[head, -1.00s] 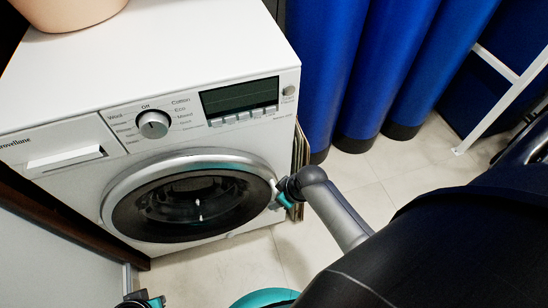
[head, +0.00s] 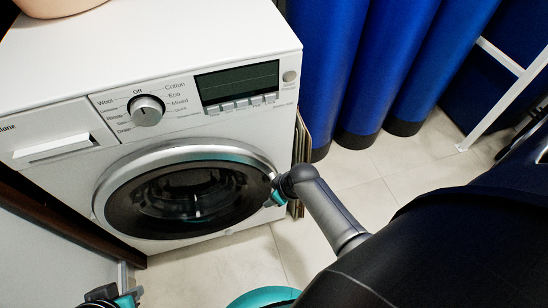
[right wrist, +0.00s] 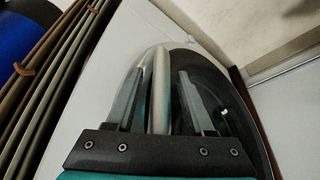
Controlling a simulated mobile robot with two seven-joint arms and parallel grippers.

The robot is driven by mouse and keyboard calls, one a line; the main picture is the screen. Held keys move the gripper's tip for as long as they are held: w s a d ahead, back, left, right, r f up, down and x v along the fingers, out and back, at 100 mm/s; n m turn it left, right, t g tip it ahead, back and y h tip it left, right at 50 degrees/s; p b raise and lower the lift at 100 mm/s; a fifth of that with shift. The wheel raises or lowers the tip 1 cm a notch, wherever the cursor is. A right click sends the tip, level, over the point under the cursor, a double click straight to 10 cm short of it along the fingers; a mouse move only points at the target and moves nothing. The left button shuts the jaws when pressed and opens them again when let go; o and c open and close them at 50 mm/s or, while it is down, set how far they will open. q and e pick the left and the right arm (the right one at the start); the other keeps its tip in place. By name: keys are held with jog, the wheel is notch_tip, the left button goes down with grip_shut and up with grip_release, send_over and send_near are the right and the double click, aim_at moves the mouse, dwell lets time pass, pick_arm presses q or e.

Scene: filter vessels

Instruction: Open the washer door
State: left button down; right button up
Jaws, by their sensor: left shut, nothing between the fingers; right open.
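The white washer (head: 50,200) stands at left with its round door facing me. The door (head: 185,195) has a silver rim and dark glass, and it looks shut against the front. My right gripper (head: 275,196) is at the door's right edge. In the right wrist view my right gripper (right wrist: 158,85) is open, with the silver door rim (right wrist: 158,95) between its two fingers. One finger is over the white front, the other over the dark glass; contact is unclear. My left gripper (head: 115,298) is shut and empty at the bottom left, partly cut off.
Blue cylinders (head: 325,70) stand right of the washer, with thin brown panels (head: 301,155) between. A white frame (head: 510,100) is at far right. A pinkish container (head: 55,6) sits on the washer top. Tiled floor (head: 245,255) before the door is partly clear.

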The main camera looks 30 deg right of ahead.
jog(key=shift+c, duration=0.2)
grip_shut()
dwell(1.1)
